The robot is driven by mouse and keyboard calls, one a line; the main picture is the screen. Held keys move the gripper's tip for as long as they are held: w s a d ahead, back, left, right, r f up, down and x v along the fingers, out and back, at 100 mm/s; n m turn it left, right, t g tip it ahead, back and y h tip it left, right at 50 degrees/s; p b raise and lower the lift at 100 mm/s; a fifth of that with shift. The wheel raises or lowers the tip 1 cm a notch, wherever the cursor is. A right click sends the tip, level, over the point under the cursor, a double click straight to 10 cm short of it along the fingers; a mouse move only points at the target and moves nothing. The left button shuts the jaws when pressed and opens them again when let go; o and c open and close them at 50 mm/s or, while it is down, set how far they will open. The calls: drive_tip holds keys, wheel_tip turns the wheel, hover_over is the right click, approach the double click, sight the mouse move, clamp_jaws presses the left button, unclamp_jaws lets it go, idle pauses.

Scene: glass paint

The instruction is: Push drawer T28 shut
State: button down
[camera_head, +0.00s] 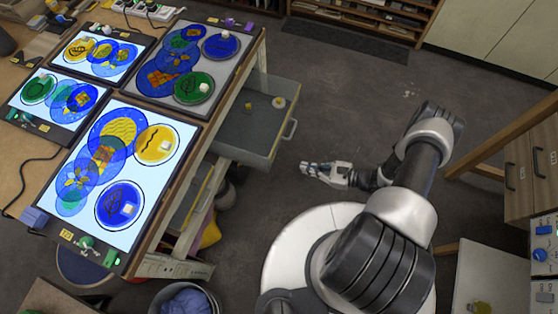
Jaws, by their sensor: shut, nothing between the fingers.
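A grey drawer (238,130) stands pulled out from under the workbench, left of centre. A few small yellowish and pale pieces lie in it. Its bar handle (291,130) is on its right-hand front face. I cannot read a T28 label on it. My gripper (308,168) is shut and empty, pointing left. In the picture it is just below and right of the drawer's front, apart from the handle. Its height relative to the drawer is hard to tell.
The workbench (222,88) carries several lit panels with coloured glass discs. A bucket (211,294) with blue cloth stands below it. A wooden cabinet with handled drawers (517,160) is at right. Dark floor (350,100) is clear beyond my gripper.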

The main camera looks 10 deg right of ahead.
approach(269, 159)
drive_tip(key=w+a+f, duration=0.1)
drive_tip(key=w+a+f+b, duration=0.1)
drive_tip(key=a, duration=0.1)
drive_tip(key=shift+w+a+f, duration=0.15)
drive_tip(key=shift+a+f, duration=0.1)
drive_tip(key=shift+f, duration=0.15)
drive_tip(key=shift+w+a, duration=0.45)
drive_tip(key=shift+a, duration=0.15)
drive_tip(key=w+a+b, duration=0.3)
drive_tip(key=w+a, duration=0.2)
drive_tip(key=a, duration=0.4)
drive_tip(key=w+a+b, duration=0.3)
drive_tip(key=w+a, duration=0.3)
drive_tip(key=a, duration=0.4)
drive_tip(key=shift+w+a, duration=0.2)
drive_tip(key=shift+a, duration=0.1)
drive_tip(key=shift+r, duration=0.1)
